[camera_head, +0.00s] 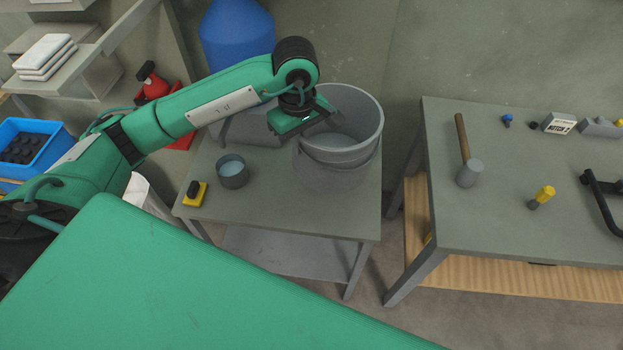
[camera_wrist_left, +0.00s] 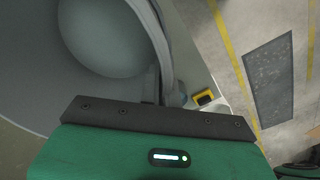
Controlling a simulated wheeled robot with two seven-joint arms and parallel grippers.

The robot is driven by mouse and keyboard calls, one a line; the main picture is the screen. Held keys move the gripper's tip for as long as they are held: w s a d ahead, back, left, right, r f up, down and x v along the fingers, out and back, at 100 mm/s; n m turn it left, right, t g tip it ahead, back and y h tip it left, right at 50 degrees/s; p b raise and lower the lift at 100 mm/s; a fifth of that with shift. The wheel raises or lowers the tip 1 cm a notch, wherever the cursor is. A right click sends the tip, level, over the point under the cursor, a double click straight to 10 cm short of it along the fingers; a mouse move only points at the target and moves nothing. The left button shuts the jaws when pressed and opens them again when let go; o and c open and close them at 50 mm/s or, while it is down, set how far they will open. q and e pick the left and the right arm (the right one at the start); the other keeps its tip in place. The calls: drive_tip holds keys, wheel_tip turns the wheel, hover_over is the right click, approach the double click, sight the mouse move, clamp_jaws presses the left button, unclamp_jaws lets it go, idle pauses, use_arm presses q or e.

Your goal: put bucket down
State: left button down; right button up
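A grey bucket (camera_head: 350,155) is at the right side of the small grey table (camera_head: 275,215). It is upright, and its base looks to be on or just above the tabletop; I cannot tell which. My left gripper (camera_head: 325,117) reaches the bucket's left rim from above. In the left wrist view the bucket (camera_wrist_left: 25,75) fills the upper left, with a pale round surface inside. The narrow fingers (camera_wrist_left: 151,86) appear closed on its rim, partly hidden by the gripper body. My right gripper is in neither view.
A small grey cup (camera_head: 233,172) and a yellow-and-black item (camera_head: 195,194) stand left of the bucket. A blue container (camera_head: 235,35) is behind. A workbench (camera_head: 490,225) with a hammer (camera_head: 467,165) is to the right, across a gap.

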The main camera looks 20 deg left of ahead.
sight(301, 179)
use_arm(q)
wheel_tip(301, 179, down, 16)
drive_tip(key=p, duration=0.5)
drive_tip(key=shift+f, duration=0.15)
drive_tip(key=shift+f, duration=0.2)
drive_tip(key=c, duration=1.6)
unclamp_jaws()
drive_tip(key=shift+c, duration=0.2)
